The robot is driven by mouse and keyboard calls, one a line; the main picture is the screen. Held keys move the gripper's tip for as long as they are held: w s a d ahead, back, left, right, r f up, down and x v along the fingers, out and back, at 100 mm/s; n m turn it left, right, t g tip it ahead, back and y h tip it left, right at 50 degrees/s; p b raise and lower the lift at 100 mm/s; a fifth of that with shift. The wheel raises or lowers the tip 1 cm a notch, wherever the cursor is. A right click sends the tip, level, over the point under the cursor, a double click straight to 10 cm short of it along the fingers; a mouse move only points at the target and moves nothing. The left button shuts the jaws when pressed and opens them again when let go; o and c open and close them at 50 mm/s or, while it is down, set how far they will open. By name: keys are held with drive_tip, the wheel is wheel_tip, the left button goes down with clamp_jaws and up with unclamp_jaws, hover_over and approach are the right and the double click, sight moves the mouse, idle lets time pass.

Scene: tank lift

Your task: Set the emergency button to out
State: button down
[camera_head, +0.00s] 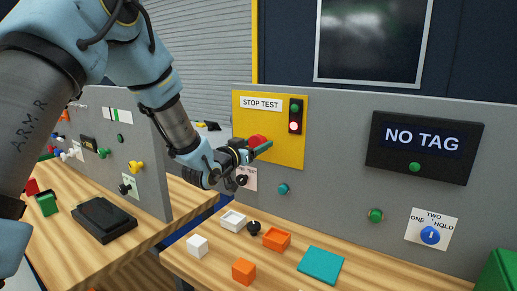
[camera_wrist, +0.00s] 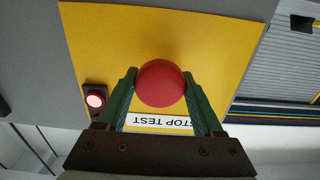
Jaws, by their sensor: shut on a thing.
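The emergency button is a red round knob (camera_wrist: 161,84) on a yellow panel (camera_head: 276,153) with a "STOP TEST" label (camera_head: 261,104). In the head view the red button (camera_head: 257,141) is partly hidden by my gripper (camera_head: 262,148). In the wrist view my gripper (camera_wrist: 161,88) has its two green fingers on either side of the red knob, shut on it. A small lamp box (camera_head: 295,117) on the panel shows a lit pale-red lamp below and a dark green one above. How far the button stands out from the panel cannot be told.
A "NO TAG" display (camera_head: 423,147) and a blue knob (camera_head: 430,235) are on the grey wall to the right. On the wooden table (camera_head: 215,270) below lie an orange block (camera_head: 244,271), a white block (camera_head: 197,245) and a teal plate (camera_head: 320,265).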

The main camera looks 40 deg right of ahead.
drive_tip(key=shift+a+f, duration=0.1)
drive_tip(key=shift+c, duration=0.2)
unclamp_jaws()
drive_tip(key=shift+a, duration=0.1)
drive_tip(key=b+v, duration=0.3)
drive_tip(key=v, duration=0.7)
drive_tip(key=shift+s+a+b, duration=0.15)
drive_tip(key=shift+a+b, duration=0.2)
